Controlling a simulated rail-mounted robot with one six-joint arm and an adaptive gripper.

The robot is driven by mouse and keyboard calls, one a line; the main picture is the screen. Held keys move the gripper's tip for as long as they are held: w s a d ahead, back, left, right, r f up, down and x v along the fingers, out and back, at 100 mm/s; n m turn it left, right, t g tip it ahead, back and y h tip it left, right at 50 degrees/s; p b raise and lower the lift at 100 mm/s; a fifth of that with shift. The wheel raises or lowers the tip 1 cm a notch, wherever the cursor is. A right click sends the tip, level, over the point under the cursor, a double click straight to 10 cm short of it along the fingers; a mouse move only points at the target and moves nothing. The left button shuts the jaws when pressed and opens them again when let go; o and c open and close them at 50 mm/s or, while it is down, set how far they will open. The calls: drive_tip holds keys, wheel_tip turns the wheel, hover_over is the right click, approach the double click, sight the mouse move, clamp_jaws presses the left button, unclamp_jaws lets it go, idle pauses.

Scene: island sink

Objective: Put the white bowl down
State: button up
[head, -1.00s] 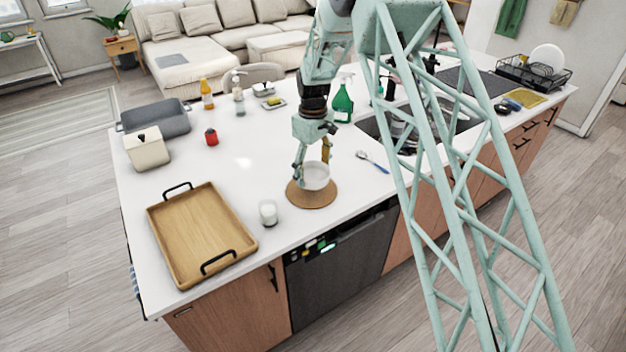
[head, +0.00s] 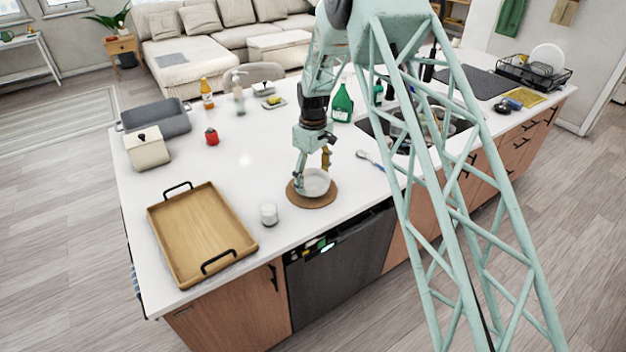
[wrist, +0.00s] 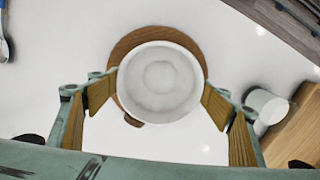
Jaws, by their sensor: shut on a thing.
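The white bowl (head: 315,183) is upright at the round brown board (head: 318,204) near the front edge of the island. In the wrist view the bowl (wrist: 160,82) covers most of the board (wrist: 122,48), whose rim shows around it. My gripper (head: 312,176) is over the board from behind. In the wrist view its two fingers (wrist: 160,97) are on either side of the bowl, shut on it. The bowl's underside is hidden, so I cannot tell whether it touches the board.
A wooden tray (head: 202,232) with black handles lies further left. A spoon with a blue handle (head: 371,160) is to the right, near the sink. The counter behind the cup is clear.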

drive_tip(key=o, duration=1)
drive_tip(key=shift+r, duration=0.15)
drive_tip(key=shift+r, duration=6)
drive_tip(key=shift+r, duration=0.1)
